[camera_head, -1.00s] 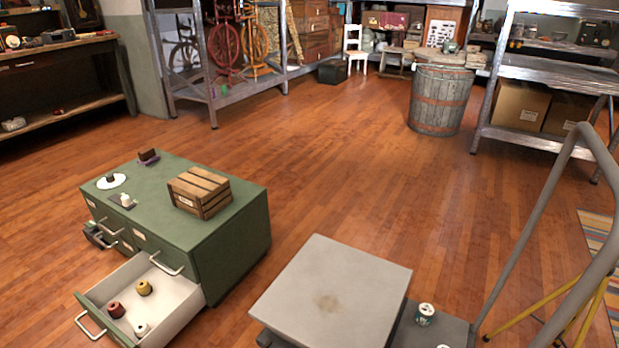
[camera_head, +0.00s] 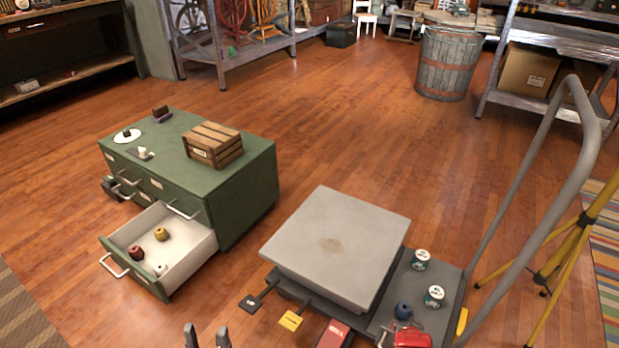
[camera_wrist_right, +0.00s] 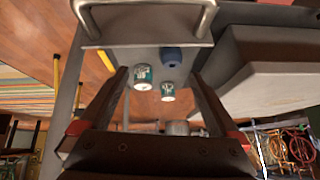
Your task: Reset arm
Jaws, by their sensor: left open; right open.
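My left gripper (camera_head: 206,338) shows at the bottom edge of the head view, with its two fingertips apart and nothing between them. The rest of my left arm is out of view. My right gripper (camera_wrist_right: 160,74) shows in the right wrist view, with its two dark fingers spread wide. Two cans and a blue item appear beyond the gap between them. I see no contact with these things, and neither gripper appears to hold anything.
A grey cart platform (camera_head: 352,224) carries cans (camera_head: 434,296) and a blue item (camera_head: 403,310). A green cabinet (camera_head: 245,190) has an open drawer (camera_head: 192,244) and a wooden crate (camera_head: 214,145) on top. A yellow tripod (camera_head: 566,250) stands right.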

